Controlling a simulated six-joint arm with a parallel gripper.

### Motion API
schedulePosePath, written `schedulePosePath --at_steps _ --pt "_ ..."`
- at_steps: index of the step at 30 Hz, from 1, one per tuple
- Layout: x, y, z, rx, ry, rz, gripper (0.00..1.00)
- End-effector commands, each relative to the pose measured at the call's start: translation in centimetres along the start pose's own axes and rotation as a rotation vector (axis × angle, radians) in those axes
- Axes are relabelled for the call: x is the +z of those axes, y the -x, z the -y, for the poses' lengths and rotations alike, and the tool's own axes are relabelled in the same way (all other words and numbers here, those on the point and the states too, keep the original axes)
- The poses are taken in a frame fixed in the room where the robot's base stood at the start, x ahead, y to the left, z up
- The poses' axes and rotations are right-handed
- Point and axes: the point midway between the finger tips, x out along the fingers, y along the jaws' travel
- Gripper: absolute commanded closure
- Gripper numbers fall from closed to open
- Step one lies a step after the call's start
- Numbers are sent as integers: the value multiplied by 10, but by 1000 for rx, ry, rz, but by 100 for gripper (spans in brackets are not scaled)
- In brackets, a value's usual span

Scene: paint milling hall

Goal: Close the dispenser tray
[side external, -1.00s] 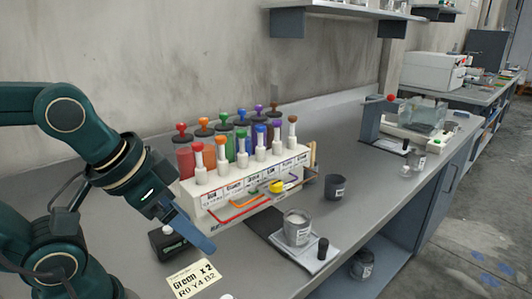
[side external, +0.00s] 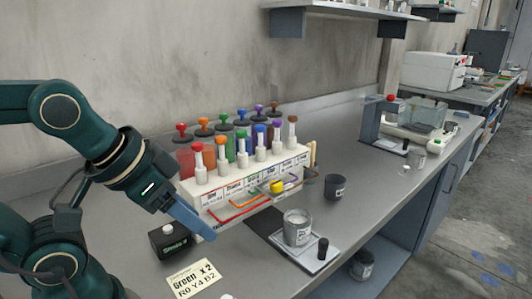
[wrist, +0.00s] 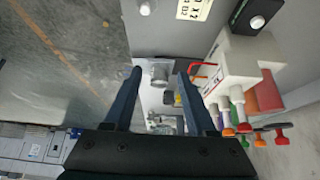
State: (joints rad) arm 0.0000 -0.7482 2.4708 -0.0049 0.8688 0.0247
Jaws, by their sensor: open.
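The white dispenser (side external: 245,190) stands on the bench with coloured plungers along its top. Coloured rail-like handles run along its labelled front. At the front right, a small grey tray-like part (side external: 266,188) with a yellow piece (side external: 277,186) projects; how far it is out I cannot tell. My gripper (side external: 200,228) is by the dispenser's front left corner, left of that part. In the wrist view my gripper (wrist: 160,73) is open with nothing held between its blue fingers. The dispenser (wrist: 243,68) shows to the right of the fingers there.
A black button box (side external: 170,242) and a note reading Green x 2 (side external: 193,278) lie near my gripper. A cup (side external: 297,227) stands on a scale (side external: 312,262), with a dark cup (side external: 335,187) behind.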

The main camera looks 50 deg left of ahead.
Motion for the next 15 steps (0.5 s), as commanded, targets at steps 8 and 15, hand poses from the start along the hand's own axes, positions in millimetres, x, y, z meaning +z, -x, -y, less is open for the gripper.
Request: schedulePosePath --at_steps 8,15 --pt "-81 -5 -8 29 -68 -84 43" --pt "-139 -49 -23 61 -130 -71 43"
